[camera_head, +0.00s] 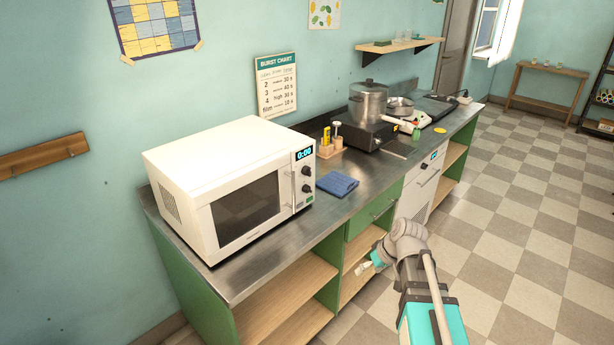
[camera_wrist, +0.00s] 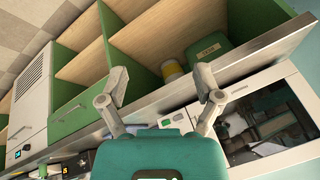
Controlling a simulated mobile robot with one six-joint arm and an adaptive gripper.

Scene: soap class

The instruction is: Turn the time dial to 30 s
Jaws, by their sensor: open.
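The white microwave (camera_head: 228,185) stands on the near end of the steel counter, its door shut. Its display (camera_head: 304,154) reads 0:00. Two dark round dials sit below it, an upper dial (camera_head: 306,171) and a lower dial (camera_head: 306,188); I cannot read their markings or tell which is the time dial. My gripper (camera_head: 364,267) is in front of the counter, below and right of the microwave, apart from both dials. In the wrist view my gripper (camera_wrist: 161,84) is open and empty, and the microwave (camera_wrist: 268,128) shows at the right; the dials cannot be made out there.
A folded blue cloth (camera_head: 337,183) lies right of the microwave. A rack with small bottles (camera_head: 330,145) and a hotplate with a pot (camera_head: 368,105) stand farther along. Open shelves below hold a green box (camera_wrist: 208,56) and yellow jar (camera_wrist: 171,70). The floor in front is clear.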

